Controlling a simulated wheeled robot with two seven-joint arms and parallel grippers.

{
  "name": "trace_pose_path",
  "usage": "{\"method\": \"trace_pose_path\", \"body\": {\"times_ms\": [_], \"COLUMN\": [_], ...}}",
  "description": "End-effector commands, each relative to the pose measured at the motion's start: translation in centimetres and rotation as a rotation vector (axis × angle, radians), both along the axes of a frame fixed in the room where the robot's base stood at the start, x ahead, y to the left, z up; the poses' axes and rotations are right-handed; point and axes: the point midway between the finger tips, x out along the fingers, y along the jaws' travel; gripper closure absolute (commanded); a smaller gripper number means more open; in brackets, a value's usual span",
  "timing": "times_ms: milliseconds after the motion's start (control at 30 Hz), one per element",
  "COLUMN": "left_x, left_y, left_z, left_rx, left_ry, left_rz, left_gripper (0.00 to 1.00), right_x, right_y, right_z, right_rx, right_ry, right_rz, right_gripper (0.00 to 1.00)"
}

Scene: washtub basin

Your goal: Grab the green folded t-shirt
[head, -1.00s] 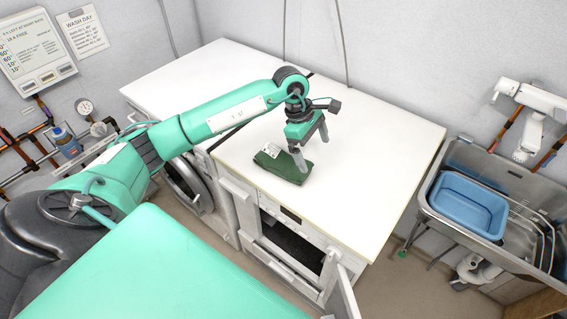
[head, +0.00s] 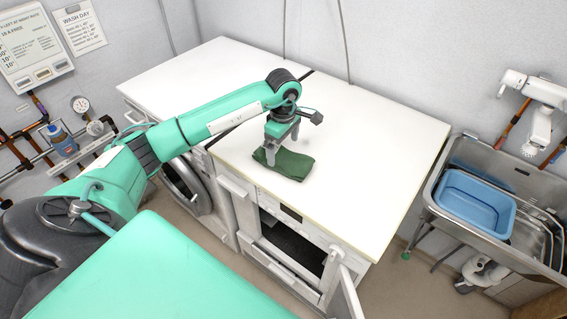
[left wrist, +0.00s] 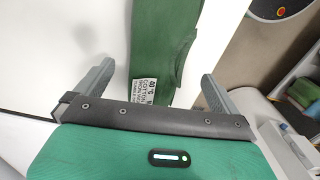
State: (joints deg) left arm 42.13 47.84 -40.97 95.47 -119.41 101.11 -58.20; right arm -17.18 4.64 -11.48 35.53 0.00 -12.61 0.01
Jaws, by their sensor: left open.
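The green folded t-shirt (head: 290,165) lies flat on the white countertop near its front edge. It also shows in the left wrist view (left wrist: 160,45), with a white printed label (left wrist: 144,92) on its near end. My left gripper (head: 280,154) is over the shirt's left end in the head view. In the left wrist view the gripper (left wrist: 152,85) is open, with one finger on each side of the shirt's labelled end and a gap on both sides. I cannot tell how far the fingertips are above the counter. My right gripper is not in view.
The white countertop (head: 370,160) is otherwise clear. Below it are an open-fronted machine (head: 290,240) with its door swung out and a round washer door (head: 187,185). A metal sink with a blue basin (head: 475,203) stands at the right. Pipes and a gauge line the left wall.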

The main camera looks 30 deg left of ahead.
Motion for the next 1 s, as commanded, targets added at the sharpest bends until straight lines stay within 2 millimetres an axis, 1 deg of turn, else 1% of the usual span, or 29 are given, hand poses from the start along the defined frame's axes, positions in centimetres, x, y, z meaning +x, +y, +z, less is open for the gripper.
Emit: {"method": "trace_pose_path", "body": {"times_ms": [67, 300, 400, 567, 600, 667, 700, 833, 867, 1000], "left_x": [0.0, 0.1, 0.2, 0.2, 0.2, 0.2, 0.2, 0.2, 0.2, 0.2], "left_y": [0.0, 0.0, 0.1, 0.1, 0.1, 0.1, 0.1, 0.1, 0.1, 0.1], "left_z": [-0.8, -4.5, -5.0, -4.9, -4.9, -4.9, -4.9, -4.9, -4.9, -4.9], "left_rx": [-0.001, -0.001, 0.000, 0.000, 0.000, 0.000, 0.000, 0.000, 0.000, 0.000], "left_ry": [0.001, 0.002, 0.000, -0.001, 0.000, 0.000, 0.000, 0.000, 0.000, 0.000], "left_rz": [0.000, 0.001, 0.001, 0.001, 0.001, 0.001, 0.001, 0.001, 0.001, 0.001], "left_gripper": [0.00, 0.00, 0.00, 0.00, 0.02, 0.14, 0.22, 0.47, 0.50, 0.50], "right_x": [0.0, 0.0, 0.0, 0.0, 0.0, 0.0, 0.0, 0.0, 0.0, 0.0], "right_y": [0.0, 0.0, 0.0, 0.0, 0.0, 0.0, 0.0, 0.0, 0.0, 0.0], "right_z": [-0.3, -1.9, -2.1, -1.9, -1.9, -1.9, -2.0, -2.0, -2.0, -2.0], "right_rx": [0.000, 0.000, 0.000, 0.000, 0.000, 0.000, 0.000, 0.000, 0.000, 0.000], "right_ry": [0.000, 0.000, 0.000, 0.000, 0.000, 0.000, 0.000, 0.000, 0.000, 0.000], "right_rz": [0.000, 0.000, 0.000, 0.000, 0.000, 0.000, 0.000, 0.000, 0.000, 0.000], "right_gripper": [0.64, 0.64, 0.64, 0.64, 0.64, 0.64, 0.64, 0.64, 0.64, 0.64]}}
